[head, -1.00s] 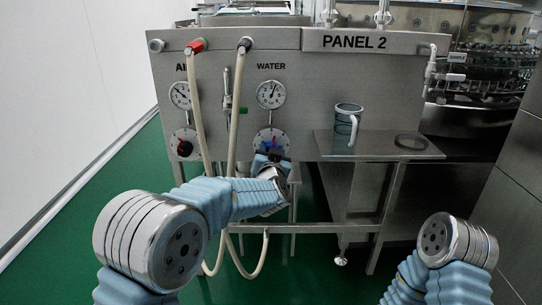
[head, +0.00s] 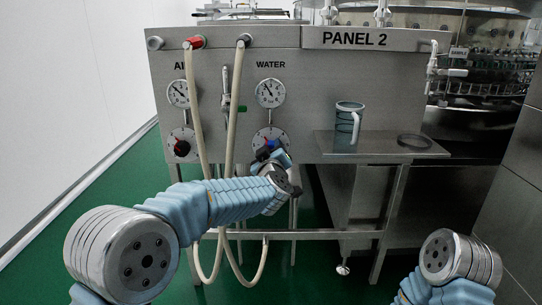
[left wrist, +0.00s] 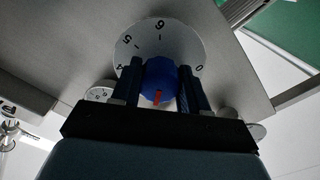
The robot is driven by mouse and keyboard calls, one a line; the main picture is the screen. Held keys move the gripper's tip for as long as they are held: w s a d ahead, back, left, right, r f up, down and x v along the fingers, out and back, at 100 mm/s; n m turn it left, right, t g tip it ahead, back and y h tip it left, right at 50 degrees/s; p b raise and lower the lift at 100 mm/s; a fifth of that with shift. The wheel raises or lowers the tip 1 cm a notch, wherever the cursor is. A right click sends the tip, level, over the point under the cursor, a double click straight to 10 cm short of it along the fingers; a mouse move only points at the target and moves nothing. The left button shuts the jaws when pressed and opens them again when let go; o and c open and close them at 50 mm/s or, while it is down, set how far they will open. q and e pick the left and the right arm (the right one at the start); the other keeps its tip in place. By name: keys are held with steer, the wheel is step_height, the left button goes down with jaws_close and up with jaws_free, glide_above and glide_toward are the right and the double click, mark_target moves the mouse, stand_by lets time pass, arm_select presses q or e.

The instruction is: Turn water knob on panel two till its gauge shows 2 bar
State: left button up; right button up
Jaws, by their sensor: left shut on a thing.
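Panel two (head: 300,75) is a grey steel front with a "PANEL 2" label. Its WATER gauge (head: 270,93) is a white round dial whose needle points up and left; the numbers are too small to read. The blue water knob sits below it on a white numbered dial (head: 257,136), mostly hidden by my left gripper (head: 268,151). In the left wrist view the blue knob (left wrist: 160,75) lies between the two dark fingers of my left gripper (left wrist: 159,84), which is shut on it. A red mark shows on the knob. My right gripper is out of view.
An air gauge (head: 178,94) and dark air knob (head: 182,148) are at the left. Two beige hoses (head: 233,110) hang beside the water dial. A steel shelf (head: 375,148) at the right holds a jug (head: 347,122).

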arm_select(q)
steer(key=shift+d+f+n+b, duration=0.1)
steer(key=shift+f+n+b, duration=0.25)
steer(key=shift+n, duration=0.45)
steer(key=o, duration=0.8)
steer(key=shift+o, duration=1.2)
steer(key=shift+r, duration=0.2)
steer(key=s, duration=1.4)
